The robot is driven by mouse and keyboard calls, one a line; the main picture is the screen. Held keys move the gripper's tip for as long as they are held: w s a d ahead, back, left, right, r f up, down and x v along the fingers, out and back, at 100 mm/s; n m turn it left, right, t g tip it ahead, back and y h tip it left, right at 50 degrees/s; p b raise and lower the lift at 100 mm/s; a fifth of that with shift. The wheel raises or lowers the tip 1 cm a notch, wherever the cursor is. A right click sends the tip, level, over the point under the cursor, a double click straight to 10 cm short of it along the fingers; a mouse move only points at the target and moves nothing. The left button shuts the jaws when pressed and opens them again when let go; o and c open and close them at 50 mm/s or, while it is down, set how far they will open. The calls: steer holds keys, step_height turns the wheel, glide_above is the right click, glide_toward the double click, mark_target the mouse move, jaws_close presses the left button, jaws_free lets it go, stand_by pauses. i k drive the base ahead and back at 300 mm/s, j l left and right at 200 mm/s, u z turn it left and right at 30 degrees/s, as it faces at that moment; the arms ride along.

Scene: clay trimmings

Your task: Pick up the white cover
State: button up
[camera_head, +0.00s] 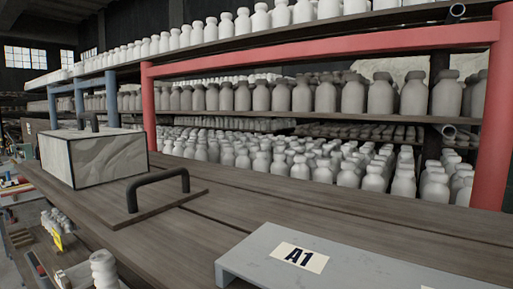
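The white cover (108,158) appears to be the box-shaped piece with marbled pale sides and thin black edges at the left of the wooden table. It sits upright on the tabletop, and a dark handle (88,119) rises at its top. What lies under or inside it is hidden. My gripper is not in view, so its opening and its place relative to the cover do not show.
A flat wooden board with a black arched handle (157,183) lies just right of the cover. A grey raised stand marked A1 (240,264) is at the front. Shelves of pale bottles (270,97) with red posts (492,125) stand behind. The wooden tabletop (330,210) between is clear.

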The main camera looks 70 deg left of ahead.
mark_target(80, 158)
steer(key=u, duration=2.55)
steer(key=j+z, duration=0.5)
steer(key=j, duration=0.75)
steer(key=i, duration=0.05)
